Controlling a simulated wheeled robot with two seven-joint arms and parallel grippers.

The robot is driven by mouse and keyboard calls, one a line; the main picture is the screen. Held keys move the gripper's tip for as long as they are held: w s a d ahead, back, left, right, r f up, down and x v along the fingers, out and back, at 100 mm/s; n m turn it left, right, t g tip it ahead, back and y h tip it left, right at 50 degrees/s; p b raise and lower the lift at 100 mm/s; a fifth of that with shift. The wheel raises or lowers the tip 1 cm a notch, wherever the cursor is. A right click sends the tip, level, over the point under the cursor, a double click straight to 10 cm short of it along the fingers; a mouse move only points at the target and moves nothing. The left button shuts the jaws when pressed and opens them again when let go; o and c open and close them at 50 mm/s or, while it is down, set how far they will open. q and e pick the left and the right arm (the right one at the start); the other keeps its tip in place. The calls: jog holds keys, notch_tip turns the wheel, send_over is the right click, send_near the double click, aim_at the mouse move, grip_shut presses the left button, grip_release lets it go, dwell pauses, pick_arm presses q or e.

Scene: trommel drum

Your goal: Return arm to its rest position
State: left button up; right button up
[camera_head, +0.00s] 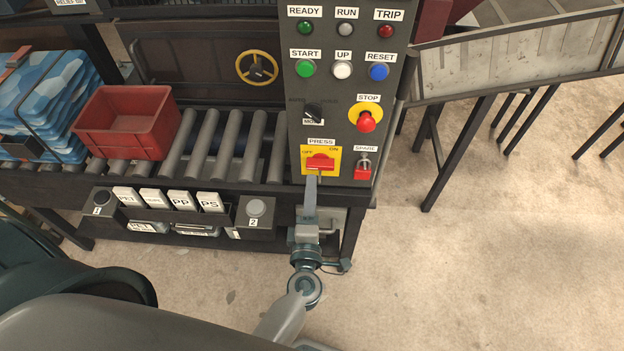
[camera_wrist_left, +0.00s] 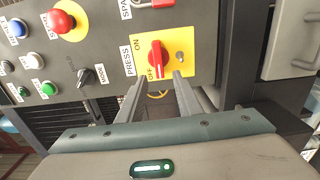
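My left gripper (camera_head: 311,180) is in front of the control panel (camera_head: 340,90), its fingertips just below the red PRESS switch (camera_head: 320,162) on its yellow plate. In the left wrist view the two fingers (camera_wrist_left: 160,82) are apart with nothing between them. The red switch (camera_wrist_left: 156,60) shows beyond the fingertips, outside the gap. Its handle lies level in the head view, between the OFF and ON marks. I cannot tell whether a fingertip touches the panel. My right gripper is not in view.
A red STOP button (camera_head: 366,121) and a red padlock (camera_head: 363,168) sit beside the switch. A red crate (camera_head: 127,120) and blue packs (camera_head: 45,100) rest on the roller conveyor (camera_head: 232,140) at left. Right of the panel is a sloped chute (camera_head: 510,55); the floor (camera_head: 480,270) below is clear.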

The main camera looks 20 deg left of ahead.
pick_arm(q)
jog(key=shift+v, duration=0.95)
jog(key=shift+f, duration=0.1)
jog(key=s+d+f+m+g+h, duration=0.1)
jog(key=d+f+m+h, duration=0.15)
jog(key=f+m, duration=0.45)
jog(key=s+d+f+m+g+h, duration=0.1)
jog(key=s+d+f+m+h, duration=0.15)
jog(key=f, duration=0.85)
jog(key=s+f+m+g+h+b, duration=0.1)
jog(key=s+f+m+g, duration=0.3)
jog(key=f, duration=0.5)
jog(key=s+f+m+g+h, duration=0.1)
jog(key=s+f+m, duration=0.3)
jog(key=f, duration=0.5)
jog(key=s+a+f+m+g, duration=0.2)
jog(key=s+a+f, duration=0.3)
jog(key=s, duration=0.5)
jog(key=s+a+f+m+g+y, duration=0.1)
jog(key=s+a+f+m+g, duration=0.1)
jog(key=s+a+f+g, duration=0.2)
jog(key=s+a+f+m+g+y+b, duration=0.1)
jog(key=s+a+f+m+g, duration=0.1)
jog(key=s+a+f, duration=0.3)
jog(key=s+f+g, duration=0.1)
jog(key=s+f, duration=0.3)
jog(key=s, duration=0.7)
jog(key=shift+s+a+f, duration=0.35)
jog(key=shift+s+f, duration=0.05)
